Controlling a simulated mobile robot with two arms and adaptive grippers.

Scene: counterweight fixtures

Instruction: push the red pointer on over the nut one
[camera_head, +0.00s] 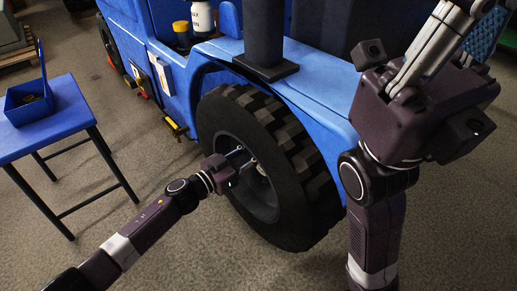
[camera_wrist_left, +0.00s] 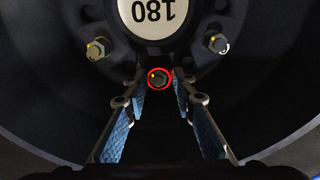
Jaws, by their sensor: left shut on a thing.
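The red pointer (camera_wrist_left: 167,72) shows as a thin red ring in the left wrist view, between my left fingertips. A dark nut end (camera_wrist_left: 158,81) shows inside the ring. I cannot tell how far over the nut the ring sits. My left gripper (camera_wrist_left: 163,88) is shut on the red pointer, a finger on each side. In the head view my left gripper (camera_head: 240,157) reaches into the wheel's hub, and the pointer is too small to make out. My right gripper (camera_head: 462,35) is raised at the upper right, its fingers apart, tips near the top edge.
The big black tyre (camera_head: 287,165) belongs to a blue vehicle (camera_head: 325,95). A blue table (camera_head: 45,130) with an open blue box (camera_head: 25,110) stands left. Floor between is clear.

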